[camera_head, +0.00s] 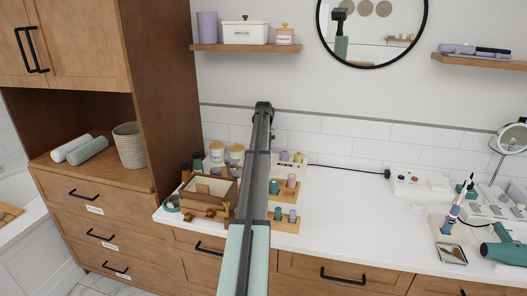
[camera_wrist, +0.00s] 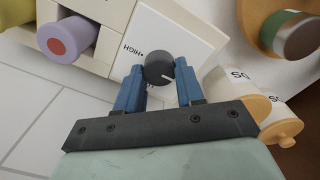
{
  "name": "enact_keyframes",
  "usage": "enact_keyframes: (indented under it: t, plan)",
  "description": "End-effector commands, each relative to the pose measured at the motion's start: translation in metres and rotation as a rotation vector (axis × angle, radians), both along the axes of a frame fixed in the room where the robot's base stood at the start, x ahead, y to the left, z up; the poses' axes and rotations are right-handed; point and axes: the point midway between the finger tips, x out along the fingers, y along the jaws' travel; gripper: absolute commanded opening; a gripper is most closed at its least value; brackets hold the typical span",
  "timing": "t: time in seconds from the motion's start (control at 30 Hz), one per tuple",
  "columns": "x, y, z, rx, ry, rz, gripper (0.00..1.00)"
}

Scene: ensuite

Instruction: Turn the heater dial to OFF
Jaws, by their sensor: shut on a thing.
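The heater (camera_wrist: 190,28) is a white box, seen tilted in the wrist view. Its dark grey round dial (camera_wrist: 159,66) has a white pointer mark toward the lower right in that view. The word HIGH and a dot are printed to the dial's left, and the pointer is away from them. No OFF label is readable. My gripper (camera_wrist: 159,76) has its blue fingers on both sides of the dial and is shut on it. In the head view, my arm covers the gripper and the dial; part of a white unit (camera_head: 291,166) shows beside the arm.
A purple cylinder (camera_wrist: 84,37) and a yellow-green one sit in the heater's slots. Lidded jars (camera_wrist: 282,124) stand close on the right in the wrist view. Wooden trays (camera_head: 284,225) and a wooden box (camera_head: 207,190) flank my arm.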

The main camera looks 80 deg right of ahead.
Motion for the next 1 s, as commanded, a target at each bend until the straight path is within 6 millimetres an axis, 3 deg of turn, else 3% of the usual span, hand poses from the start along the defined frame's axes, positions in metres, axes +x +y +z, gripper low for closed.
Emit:
enact_keyframes:
  t: [0.13,0.17,0.4,0.77,1.0]
  plan:
    - [0.0,0.001,-0.001,0.002,0.001,0.001,0.07]
    - [0.0,0.001,-0.001,0.002,0.001,0.001,0.4]
    - [0.0,0.0,-0.001,0.001,0.0,0.0,0.63]
    - [0.0,0.0,0.006,0.0,0.0,-0.001,0.63]
    - [0.0,-0.001,0.043,-0.002,-0.001,-0.001,0.63]
